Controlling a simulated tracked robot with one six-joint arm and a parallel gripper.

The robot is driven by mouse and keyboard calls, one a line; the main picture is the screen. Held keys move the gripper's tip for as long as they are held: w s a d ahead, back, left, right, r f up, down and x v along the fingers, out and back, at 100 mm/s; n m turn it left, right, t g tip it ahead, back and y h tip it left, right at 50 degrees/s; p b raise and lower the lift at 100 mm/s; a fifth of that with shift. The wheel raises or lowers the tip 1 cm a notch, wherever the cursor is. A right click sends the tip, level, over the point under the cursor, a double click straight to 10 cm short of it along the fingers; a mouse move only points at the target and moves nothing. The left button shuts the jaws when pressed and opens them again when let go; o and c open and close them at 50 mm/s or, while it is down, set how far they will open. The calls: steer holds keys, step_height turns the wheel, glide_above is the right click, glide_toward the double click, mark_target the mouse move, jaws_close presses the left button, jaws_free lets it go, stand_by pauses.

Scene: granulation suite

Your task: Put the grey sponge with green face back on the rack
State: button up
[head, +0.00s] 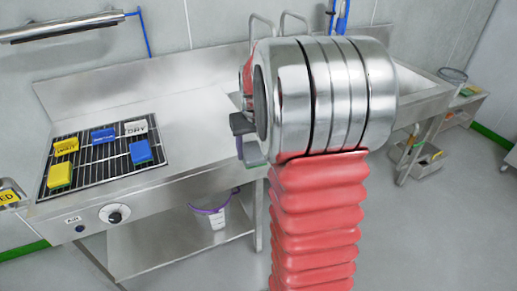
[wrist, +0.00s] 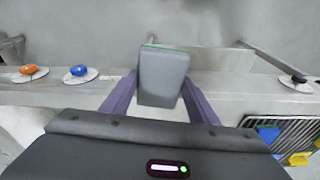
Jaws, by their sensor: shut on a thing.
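The grey sponge (wrist: 163,80) shows in the wrist view between the two purple fingers of my gripper (wrist: 161,88), which is shut on it. A thin green edge shows along its top; most of the green face is turned away. The rack (head: 103,168) is a black grid in the steel counter, to the left of my gripper. Its corner also shows at the lower right of the wrist view (wrist: 288,131).
On the rack are a yellow-and-green sponge (head: 60,176), a blue sponge (head: 141,152), and yellow, blue and white labels behind them. A bare stretch of grid lies between the two sponges. A black knob (head: 115,214) is on the counter front. A bucket (head: 216,217) stands on the lower shelf.

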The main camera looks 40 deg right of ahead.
steer(key=w+a+f+n, duration=0.1)
steer(key=w+a+f, duration=0.1)
steer(key=a, duration=0.6)
steer(key=w+a+f+n, duration=0.2)
steer(key=w+a+f, duration=0.1)
steer(key=a, duration=0.6)
steer(key=w+a+f+n, duration=0.1)
steer(key=w+a, duration=0.3)
steer(key=a, duration=0.5)
steer(key=shift+a+f+y, duration=0.2)
steer(key=shift+f+y, duration=0.1)
steer(key=shift+f, duration=0.5)
steer(key=shift+a, duration=0.1)
